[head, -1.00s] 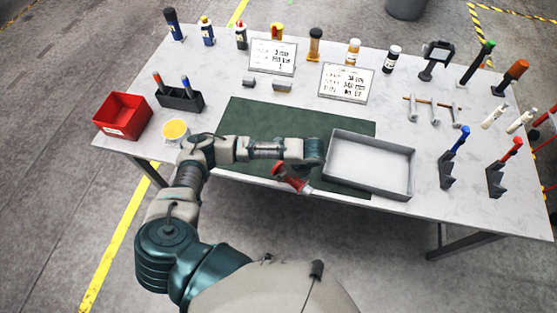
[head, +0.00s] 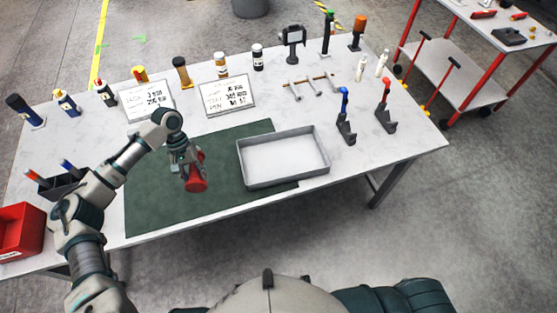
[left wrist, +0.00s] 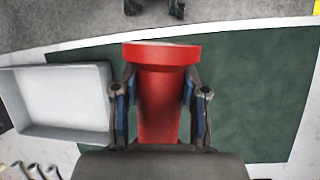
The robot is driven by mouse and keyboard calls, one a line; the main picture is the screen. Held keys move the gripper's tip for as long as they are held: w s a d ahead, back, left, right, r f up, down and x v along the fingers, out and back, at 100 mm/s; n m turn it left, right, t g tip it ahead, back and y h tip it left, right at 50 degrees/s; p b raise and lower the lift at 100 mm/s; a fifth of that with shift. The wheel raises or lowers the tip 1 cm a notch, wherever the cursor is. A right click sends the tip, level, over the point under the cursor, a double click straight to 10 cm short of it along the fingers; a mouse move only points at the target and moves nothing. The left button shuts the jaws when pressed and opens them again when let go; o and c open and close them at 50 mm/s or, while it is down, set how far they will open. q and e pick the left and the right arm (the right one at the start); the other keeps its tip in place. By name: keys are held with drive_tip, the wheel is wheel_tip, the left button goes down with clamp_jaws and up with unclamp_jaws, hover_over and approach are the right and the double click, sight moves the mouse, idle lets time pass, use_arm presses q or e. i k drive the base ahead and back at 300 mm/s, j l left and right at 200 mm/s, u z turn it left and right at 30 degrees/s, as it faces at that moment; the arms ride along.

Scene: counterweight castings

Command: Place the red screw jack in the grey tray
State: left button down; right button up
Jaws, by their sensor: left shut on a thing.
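The red screw jack (head: 197,179) is held in my left gripper (head: 187,163), above the green mat and to the left of the grey tray (head: 290,176). In the left wrist view, the two fingers of the gripper (left wrist: 160,92) are shut on either side of the red jack (left wrist: 160,55), whose wide round end faces away from the palm. The rest of the jack is partly hidden by the gripper. The grey tray is empty and also shows at the left of the left wrist view (left wrist: 60,98). My right gripper is not in view.
The green mat (head: 150,205) is bare around the jack. Two white sign plates (head: 226,97) stand behind. A blue-topped holder (head: 345,125) and a red-topped one (head: 385,115) stand right of the tray. A red bin (head: 20,230) is at the left edge.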

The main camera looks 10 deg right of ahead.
sight(284, 161)
drive_tip(key=l+u, duration=0.25)
drive_tip(key=u, duration=0.2)
drive_tip(key=l+u, duration=0.3)
drive_tip(key=u, duration=0.15)
drive_tip(key=l+u, duration=0.25)
drive_tip(key=u, duration=0.15)
drive_tip(key=l, duration=0.45)
drive_tip(key=k+l+u, duration=0.15)
drive_tip(key=l, duration=0.7)
drive_tip(key=k+l+u, duration=0.15)
drive_tip(key=l, duration=0.25)
drive_tip(key=i+l, duration=0.15)
drive_tip(key=l, duration=0.1)
